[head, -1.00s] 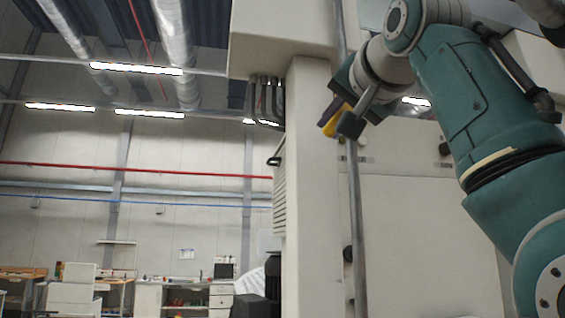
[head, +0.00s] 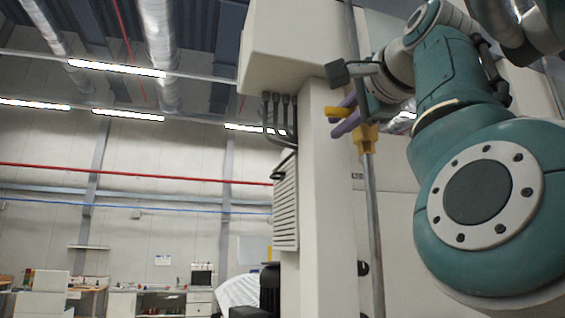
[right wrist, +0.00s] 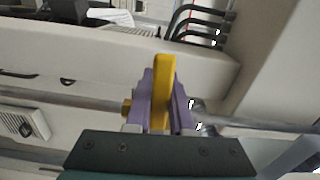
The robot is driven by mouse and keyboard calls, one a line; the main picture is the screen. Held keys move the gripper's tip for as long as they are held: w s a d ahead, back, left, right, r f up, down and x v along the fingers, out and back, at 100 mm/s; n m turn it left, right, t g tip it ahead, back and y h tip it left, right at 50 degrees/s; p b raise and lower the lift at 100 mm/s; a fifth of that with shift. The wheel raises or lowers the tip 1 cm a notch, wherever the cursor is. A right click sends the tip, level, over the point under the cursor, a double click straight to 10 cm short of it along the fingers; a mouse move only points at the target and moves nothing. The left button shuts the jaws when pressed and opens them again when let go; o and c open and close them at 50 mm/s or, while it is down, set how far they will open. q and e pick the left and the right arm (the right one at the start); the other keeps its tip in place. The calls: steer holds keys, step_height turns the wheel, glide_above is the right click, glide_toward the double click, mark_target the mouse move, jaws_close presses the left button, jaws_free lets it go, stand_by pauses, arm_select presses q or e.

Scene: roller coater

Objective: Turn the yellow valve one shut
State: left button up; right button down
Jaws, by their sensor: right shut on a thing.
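The yellow valve (head: 367,137) sits on a thin grey vertical pipe (head: 372,215) in front of the pale machine column. Its yellow handle (head: 337,113) points left, roughly level, across the pipe. My right gripper (head: 345,116), with purple fingers, is shut on the handle, one finger above and one below it. My left gripper is not in view.
A pale box-shaped housing (head: 300,45) overhangs the column at the top, with grey bent conduits (head: 280,115) below it. A louvred panel (head: 286,205) is on the column's left. The hall to the left is open, with distant benches (head: 150,300).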

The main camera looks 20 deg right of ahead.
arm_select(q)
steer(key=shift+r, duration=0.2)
arm_select(e)
steer(key=shift+r+m, duration=0.25)
steer(key=shift+m, duration=0.25)
steer(key=c, duration=0.8)
jaws_free()
